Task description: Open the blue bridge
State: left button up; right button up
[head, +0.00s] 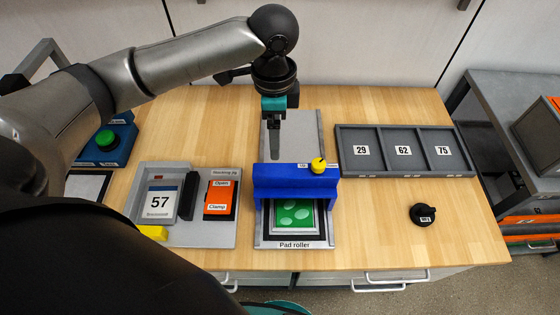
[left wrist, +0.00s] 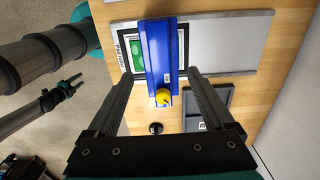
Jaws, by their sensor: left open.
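The blue bridge (head: 290,182) spans the pad roller (head: 264,236), across its grey bed. A yellow knob (head: 318,165) sits on its right end, between two small labels. A green pad (head: 293,214) with pale ovals shows at its front edge. My left gripper (head: 274,152) points down above the bed, just behind the bridge in the head view. In the left wrist view the bridge (left wrist: 158,50) shows between its spread, empty fingers; I cannot tell whether they touch it. My right gripper (left wrist: 68,86) appears small at the left of the wrist view; its jaw state is unclear.
A stacking jig (head: 225,232) with orange Open and Clamp labels lies left of the roller. A grey tray (head: 405,171) with compartments 29, 62 and 75 lies right. A black knob (head: 423,214) stands before the tray.

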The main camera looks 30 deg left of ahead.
pick_arm(q)
send_over(275, 170)
notch_tip(275, 170, down, 6)
jog(key=shift+s+r+b, duration=0.1)
jog(key=shift+r+b, duration=0.05)
jog(key=shift+b, duration=0.15)
notch_tip(275, 170, down, 7)
jog(key=shift+f+b, duration=0.1)
jog(key=shift+b, duration=0.35)
jog(key=shift+f, duration=0.55)
pick_arm(e)
jog(key=shift+s+f, duration=0.55)
jog(key=shift+f, duration=0.35)
pick_arm(q)
grip_shut()
pick_arm(e)
jog(key=shift+s, duration=0.2)
